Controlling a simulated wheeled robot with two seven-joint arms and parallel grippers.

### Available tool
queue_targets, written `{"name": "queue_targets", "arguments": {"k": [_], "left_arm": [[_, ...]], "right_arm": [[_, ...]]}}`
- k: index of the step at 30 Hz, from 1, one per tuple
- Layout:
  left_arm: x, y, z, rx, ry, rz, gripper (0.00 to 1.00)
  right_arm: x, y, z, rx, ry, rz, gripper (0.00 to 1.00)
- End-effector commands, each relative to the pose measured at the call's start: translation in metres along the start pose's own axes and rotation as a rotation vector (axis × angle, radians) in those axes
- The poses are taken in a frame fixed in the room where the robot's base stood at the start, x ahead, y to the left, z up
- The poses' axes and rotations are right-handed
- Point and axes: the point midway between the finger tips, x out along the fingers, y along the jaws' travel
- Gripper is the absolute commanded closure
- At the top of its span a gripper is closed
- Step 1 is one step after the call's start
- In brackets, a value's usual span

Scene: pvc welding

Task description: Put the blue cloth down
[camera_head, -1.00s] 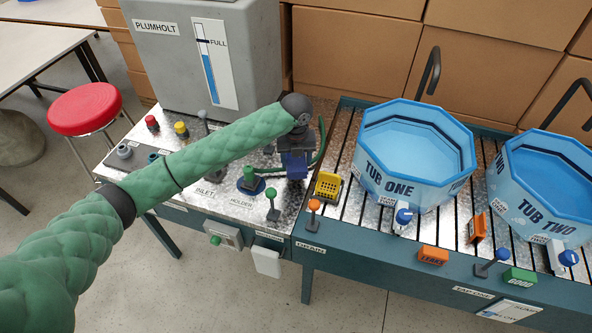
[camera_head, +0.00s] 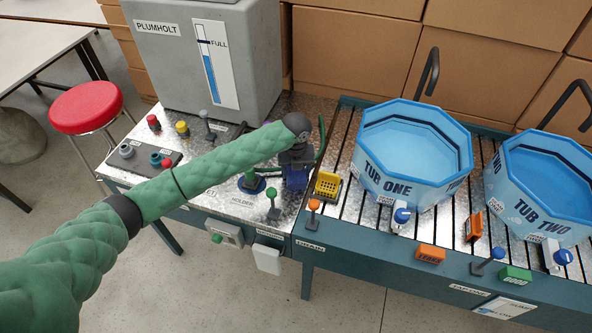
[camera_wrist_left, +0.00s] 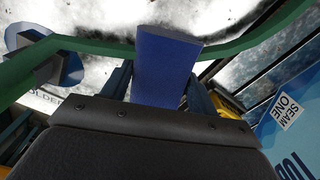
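The blue cloth (camera_head: 296,178) is a small dark blue piece under my left gripper (camera_head: 297,163), low over the metal bench top just left of the yellow basket. In the left wrist view the cloth (camera_wrist_left: 165,66) stands between the two fingers of the gripper (camera_wrist_left: 160,92), which appear shut on it. I cannot tell whether its lower edge touches the bench. My left wrist hides part of the cloth in the head view. My right gripper is not in view.
A green hose (camera_wrist_left: 240,40) runs beside the cloth. The yellow basket (camera_head: 327,185), a green-knobbed lever (camera_head: 273,204) and a round blue base (camera_head: 250,184) are close by. Tub one (camera_head: 412,160) stands to the right. The grey Plumholt tank (camera_head: 205,60) is behind.

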Motion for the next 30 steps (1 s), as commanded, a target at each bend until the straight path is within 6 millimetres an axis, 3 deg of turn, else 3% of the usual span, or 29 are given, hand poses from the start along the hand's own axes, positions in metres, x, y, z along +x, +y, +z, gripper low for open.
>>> {"name": "queue_targets", "arguments": {"k": [1, 3, 16, 19, 30], "left_arm": [[0.0, 0.0, 0.0, 0.0, 0.0, 0.0, 0.32], [0.0, 0.0, 0.0, 0.0, 0.0, 0.0, 0.2], [-0.007, 0.0, 0.0, 0.001, -0.001, -0.001, 0.2], [-0.017, 0.0, 0.001, 0.001, -0.002, -0.001, 0.2], [-0.077, 0.0, 0.001, 0.001, -0.003, -0.002, 0.2]], "right_arm": [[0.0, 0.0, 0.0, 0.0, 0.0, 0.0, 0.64], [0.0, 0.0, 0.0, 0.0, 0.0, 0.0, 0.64], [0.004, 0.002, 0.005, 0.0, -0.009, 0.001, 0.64], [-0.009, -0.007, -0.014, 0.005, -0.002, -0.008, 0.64], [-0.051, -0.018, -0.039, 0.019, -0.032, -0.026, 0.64]]}}
